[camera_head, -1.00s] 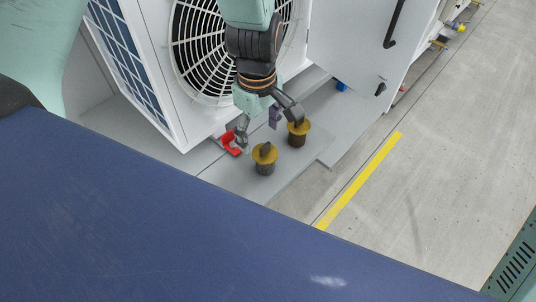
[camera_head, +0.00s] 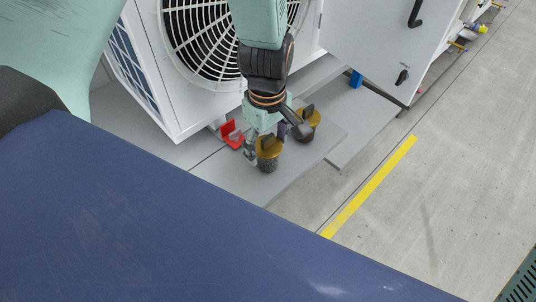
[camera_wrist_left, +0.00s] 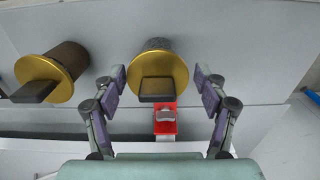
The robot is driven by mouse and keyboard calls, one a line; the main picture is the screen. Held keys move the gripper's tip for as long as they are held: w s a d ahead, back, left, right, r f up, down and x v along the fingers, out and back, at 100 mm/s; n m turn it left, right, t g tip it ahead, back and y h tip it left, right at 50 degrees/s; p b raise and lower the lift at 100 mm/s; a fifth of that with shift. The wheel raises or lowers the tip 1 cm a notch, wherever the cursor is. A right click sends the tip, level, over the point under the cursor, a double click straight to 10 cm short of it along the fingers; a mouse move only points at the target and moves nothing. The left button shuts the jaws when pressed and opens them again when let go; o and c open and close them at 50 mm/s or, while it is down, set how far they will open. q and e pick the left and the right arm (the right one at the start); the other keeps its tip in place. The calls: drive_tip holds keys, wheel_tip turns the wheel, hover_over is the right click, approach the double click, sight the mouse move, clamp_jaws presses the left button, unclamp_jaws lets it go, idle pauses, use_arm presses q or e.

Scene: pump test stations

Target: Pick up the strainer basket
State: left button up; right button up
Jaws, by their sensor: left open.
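Two similar parts with brass-coloured flanges and dark top tabs stand upright on the grey shelf (camera_head: 235,181). The nearer one, with a speckled, mesh-like dark body, looks like the strainer basket (camera_head: 267,164). It also shows in the left wrist view (camera_wrist_left: 157,64), between the fingers. The other part (camera_head: 314,117) has a plain brownish body and stands to the left in the left wrist view (camera_wrist_left: 50,72). My left gripper (camera_head: 266,142) is open, its fingers on either side of the nearer part's flange, with visible gaps. My right gripper is not in view.
A red bracket-like piece (camera_head: 232,134) is close beside the left gripper. A white cabinet with a fan grille (camera_head: 200,45) stands behind. A blue item (camera_head: 356,79) is farther back. Open floor with a yellow stripe (camera_head: 370,185) lies to the right.

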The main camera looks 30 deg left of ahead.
sight(268, 156)
use_arm(q)
drive_tip(key=shift+f+b, duration=0.3)
drive_tip(key=shift+f, duration=0.3)
drive_tip(key=f+b, duration=0.1)
drive_tip(key=f, duration=0.1)
drive_tip(key=f+b, duration=0.1)
drive_tip(key=shift+w+f, duration=0.2)
drive_tip(key=shift+f, duration=0.15)
drive_tip(key=shift+s+r, duration=0.1)
drive_tip(key=shift+r, duration=0.05)
drive_tip(key=shift+c, duration=0.5)
drive_tip(key=c, duration=0.6)
